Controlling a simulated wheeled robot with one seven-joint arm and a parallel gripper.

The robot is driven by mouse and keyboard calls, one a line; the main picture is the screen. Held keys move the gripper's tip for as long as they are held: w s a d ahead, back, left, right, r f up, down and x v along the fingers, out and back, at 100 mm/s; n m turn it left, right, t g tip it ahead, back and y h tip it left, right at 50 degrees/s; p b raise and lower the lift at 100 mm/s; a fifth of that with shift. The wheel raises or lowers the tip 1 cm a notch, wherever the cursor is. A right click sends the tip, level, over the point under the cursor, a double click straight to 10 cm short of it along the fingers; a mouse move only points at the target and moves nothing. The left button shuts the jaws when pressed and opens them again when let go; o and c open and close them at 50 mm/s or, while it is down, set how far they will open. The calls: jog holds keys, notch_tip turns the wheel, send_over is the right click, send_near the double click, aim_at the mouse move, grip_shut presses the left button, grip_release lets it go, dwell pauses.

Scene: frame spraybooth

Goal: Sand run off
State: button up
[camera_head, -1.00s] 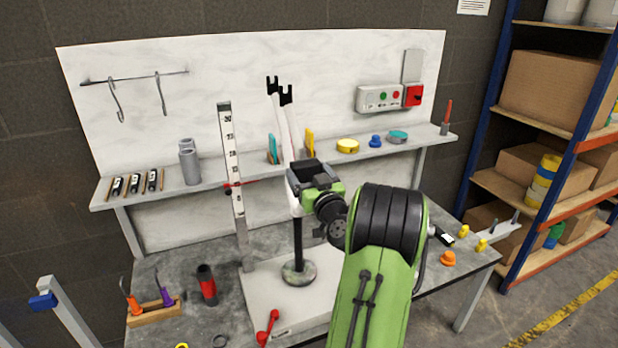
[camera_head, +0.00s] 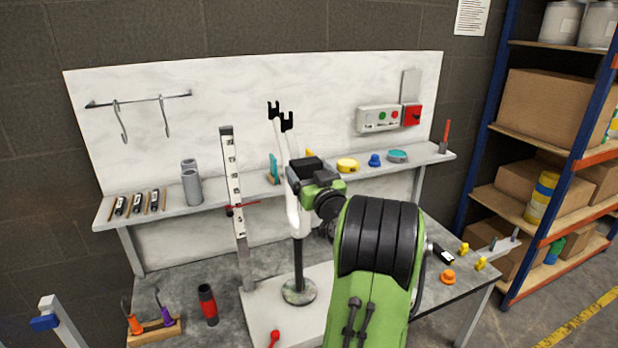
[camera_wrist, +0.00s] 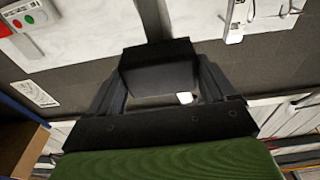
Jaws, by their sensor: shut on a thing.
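A white fork (camera_head: 292,208) with black ends stands upright on a black post with a round base (camera_head: 299,292). My gripper (camera_head: 308,174) is at the right side of the fork, at about mid-height. It is shut on a dark block (camera_wrist: 160,68), which fills the space between the fingers in the wrist view. The block also shows in the head view (camera_head: 306,164). It is close to the fork, but I cannot tell if they touch. No paint run can be made out. My arm hides part of the bench.
A ruler (camera_head: 235,190) stands left of the fork. The shelf (camera_head: 225,192) behind holds grey cylinders (camera_head: 191,184), a yellow disc (camera_head: 347,165) and a blue knob (camera_head: 375,160). A red-black bottle (camera_head: 208,304) and a tool rack (camera_head: 155,332) are at the bench's left. Racking (camera_head: 480,150) is at right.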

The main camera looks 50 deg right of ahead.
jog(key=b, duration=1.1)
send_near(304, 213)
jog(key=shift+w+d+r, duration=1.5)
jog(key=shift+w+r, duration=1.15)
jog(key=shift+r, duration=0.25)
jog(key=shift+s+f, duration=0.1)
jog(key=shift+f, duration=2.45)
jog(key=shift+r+v, duration=0.2)
jog(key=shift+v, duration=1.3)
jog(key=shift+r+v, duration=0.2)
jog(key=shift+v, duration=1.25)
jog(key=v, duration=0.3)
jog(key=shift+r, duration=0.3)
